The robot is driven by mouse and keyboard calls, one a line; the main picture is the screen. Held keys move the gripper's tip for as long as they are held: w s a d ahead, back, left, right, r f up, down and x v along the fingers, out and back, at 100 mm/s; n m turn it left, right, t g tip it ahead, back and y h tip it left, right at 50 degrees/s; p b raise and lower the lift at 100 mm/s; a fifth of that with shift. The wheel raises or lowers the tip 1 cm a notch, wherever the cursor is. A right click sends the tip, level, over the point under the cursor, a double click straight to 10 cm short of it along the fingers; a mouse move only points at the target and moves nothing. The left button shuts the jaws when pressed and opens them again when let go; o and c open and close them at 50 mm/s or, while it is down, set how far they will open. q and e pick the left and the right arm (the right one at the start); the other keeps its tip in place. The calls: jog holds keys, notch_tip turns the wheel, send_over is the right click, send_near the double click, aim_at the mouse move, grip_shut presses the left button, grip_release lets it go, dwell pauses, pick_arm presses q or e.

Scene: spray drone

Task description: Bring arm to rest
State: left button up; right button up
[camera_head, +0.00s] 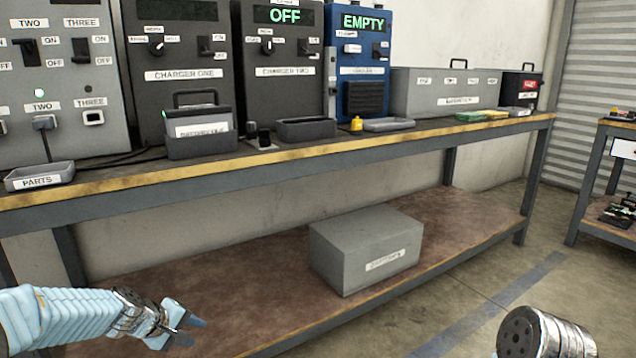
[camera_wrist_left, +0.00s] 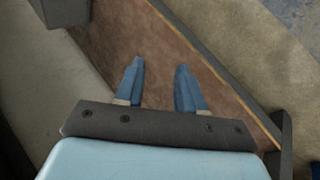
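My left arm comes in at the lower left of the head view, its light blue sleeve leading to the left gripper (camera_head: 188,331). This gripper is in front of the workbench, low, near the lower shelf. In the left wrist view its two blue fingers (camera_wrist_left: 161,85) stand apart with nothing between them, and the brown shelf (camera_wrist_left: 135,40) shows beyond. Part of my right arm (camera_head: 543,335) shows as a metal joint at the lower right of the head view. My right gripper is out of the frame.
A grey box (camera_head: 366,252) sits on the lower shelf (camera_head: 200,290). A second bench (camera_head: 600,160) stands at the right. Floor between the benches is clear.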

pick_arm(q)
jog(key=s+d+f+m+g, duration=0.2)
jog(key=s+d+f, duration=0.25)
jog(key=f, duration=0.35)
jog(key=s+d+f+m+g, duration=0.1)
jog(key=s+d+f+m, duration=0.15)
jog(key=s+f, duration=0.45)
jog(key=s+d+f+m+g, duration=0.15)
jog(key=s+d+f, duration=0.3)
jog(key=f, duration=0.45)
jog(key=s+d+f+m+g, duration=0.1)
jog(key=s+d+f, duration=0.15)
jog(key=s, duration=0.25)
jog(key=s+d+f+m+g, duration=0.1)
jog(key=s+d, duration=0.2)
jog(key=s, duration=0.2)
notch_tip(320, 180, up, 12)
jog(key=s+p, duration=0.1)
jog(key=p, duration=1.1)
jog(key=shift+s+d+m+p, duration=0.15)
jog(key=shift+d+m+p, duration=0.15)
jog(key=shift+m+p, duration=0.1)
